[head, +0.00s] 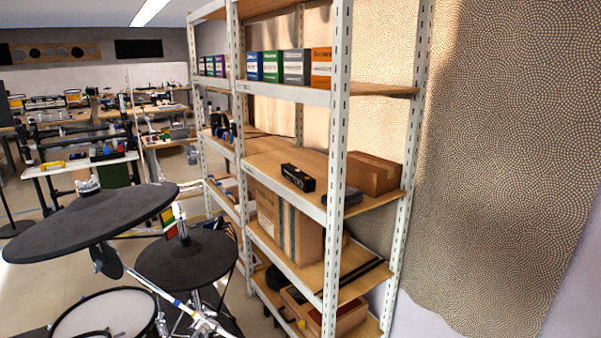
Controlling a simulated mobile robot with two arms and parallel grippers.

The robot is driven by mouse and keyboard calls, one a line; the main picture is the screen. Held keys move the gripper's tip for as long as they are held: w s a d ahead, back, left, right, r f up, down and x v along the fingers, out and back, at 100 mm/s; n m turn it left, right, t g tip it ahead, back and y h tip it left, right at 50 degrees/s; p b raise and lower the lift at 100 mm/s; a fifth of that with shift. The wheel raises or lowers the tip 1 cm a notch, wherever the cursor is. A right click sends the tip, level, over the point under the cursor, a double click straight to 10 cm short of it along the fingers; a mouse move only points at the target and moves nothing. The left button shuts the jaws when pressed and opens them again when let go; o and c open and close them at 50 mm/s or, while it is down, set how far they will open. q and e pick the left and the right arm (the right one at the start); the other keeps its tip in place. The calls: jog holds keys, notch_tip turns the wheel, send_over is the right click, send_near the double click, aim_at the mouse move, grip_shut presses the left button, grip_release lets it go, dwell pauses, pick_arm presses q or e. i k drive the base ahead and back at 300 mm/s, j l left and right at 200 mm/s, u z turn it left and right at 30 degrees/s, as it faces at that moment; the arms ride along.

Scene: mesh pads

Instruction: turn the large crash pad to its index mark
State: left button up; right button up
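The large crash pad (90,222) is a wide black disc at the left of the head view, tilted on its stand, with a grey fitting (88,187) at its top centre. A smaller black pad (187,260) sits lower and to its right. I cannot make out an index mark on the large pad. Neither of my grippers shows in the head view.
A white mesh drum pad (105,316) with a black rim is below the large pad. A tall metal shelf (335,150) with boxes stands close on the right, before a patterned wall (510,130). Cluttered workbenches (85,160) are behind.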

aim_at(85, 223)
jog(key=i+l+u, duration=0.15)
jog(key=u, duration=0.25)
jog(key=i+l+u, duration=0.2)
jog(key=u, duration=0.15)
jog(key=i+l+u, duration=0.1)
jog(key=l+u, duration=0.15)
jog(key=u, duration=0.15)
